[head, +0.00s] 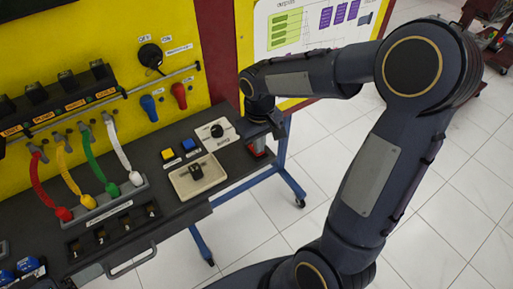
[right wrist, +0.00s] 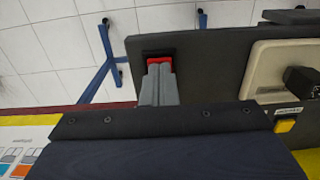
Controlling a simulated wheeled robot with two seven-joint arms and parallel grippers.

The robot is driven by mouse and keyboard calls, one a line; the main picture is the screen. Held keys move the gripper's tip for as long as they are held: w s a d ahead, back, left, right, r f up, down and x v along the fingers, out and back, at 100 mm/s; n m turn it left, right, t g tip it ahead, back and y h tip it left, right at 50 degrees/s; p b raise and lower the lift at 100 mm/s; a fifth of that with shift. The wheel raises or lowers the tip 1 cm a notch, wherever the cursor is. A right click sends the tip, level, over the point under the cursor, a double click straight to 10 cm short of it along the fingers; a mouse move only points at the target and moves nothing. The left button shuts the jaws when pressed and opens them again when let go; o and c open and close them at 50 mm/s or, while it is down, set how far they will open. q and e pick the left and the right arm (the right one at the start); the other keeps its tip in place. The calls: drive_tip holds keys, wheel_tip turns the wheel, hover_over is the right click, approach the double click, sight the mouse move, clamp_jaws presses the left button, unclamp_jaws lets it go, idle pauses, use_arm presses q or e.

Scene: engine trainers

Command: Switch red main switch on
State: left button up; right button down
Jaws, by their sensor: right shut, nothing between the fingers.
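The red main switch (head: 258,149) is at the right end of the dark bench top, partly hidden beneath my right gripper (head: 256,137) in the head view. In the right wrist view, the red switch (right wrist: 160,61) shows as a red strip in a black frame. The grey fingers of my right gripper (right wrist: 159,72) are shut together with nothing between them. Their tips are over the switch's near part and appear at or very close to it. Contact and the switch's position cannot be told. My left gripper is not in view.
A beige tray (head: 178,188) with a black part, a white plate with a black knob (head: 217,131), and yellow and blue buttons (head: 188,144) lie left of the switch. Coloured cables (head: 92,160) stand farther left. Tiled floor (head: 255,215) is open beyond the bench's edge.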

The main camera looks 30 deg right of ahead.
drive_tip(key=shift+f, duration=0.25)
wheel_tip(320, 180, up, 7)
drive_tip(key=p, duration=0.5)
drive_tip(key=shift+r+p, duration=0.1)
drive_tip(key=shift+p, duration=0.2)
idle(0.4)
drive_tip(key=s+a+r+m+t+y, duration=0.1)
drive_tip(key=s+a+r+t+y, duration=0.1)
drive_tip(key=s, duration=0.6)
drive_tip(key=s+a+r+m+t+y, duration=0.1)
drive_tip(key=s+a+r+t, duration=0.1)
drive_tip(key=s, duration=0.7)
drive_tip(key=shift+r+m+t+y, duration=0.3)
drive_tip(key=shift+r+t+y, duration=0.1)
drive_tip(key=shift+r+t, duration=0.5)
